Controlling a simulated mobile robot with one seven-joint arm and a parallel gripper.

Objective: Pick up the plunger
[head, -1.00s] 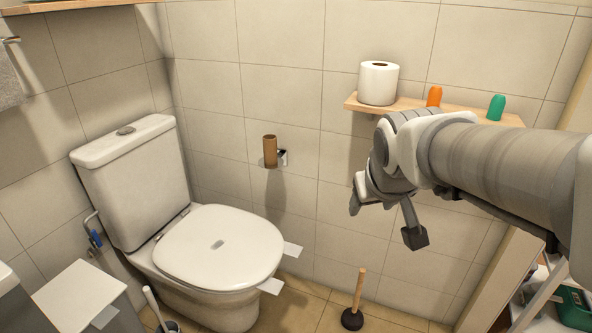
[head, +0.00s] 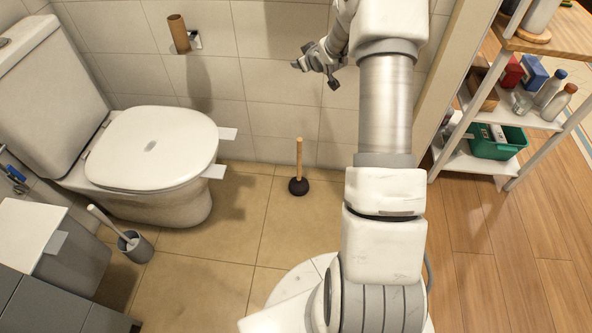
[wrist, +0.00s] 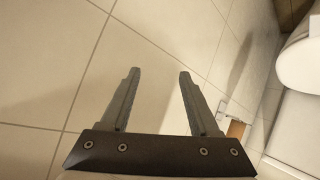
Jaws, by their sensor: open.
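The plunger (head: 299,165) stands upright on the tiled floor near the back wall in the head view, its wooden handle pointing up and its dark rubber cup (head: 299,187) on the floor. My gripper (head: 313,76) is above it and slightly to its right, close to the wall, well apart from the handle. In the wrist view my gripper (wrist: 157,90) has its two fingers spread with nothing between them. That view shows wall tiles and no plunger.
The toilet (head: 150,150) stands to the left, with a toilet brush in a holder (head: 136,246) before it. An empty paper roll (head: 178,33) is on the wall. A shelf rack (head: 500,110) stands at right. Floor around the plunger is clear.

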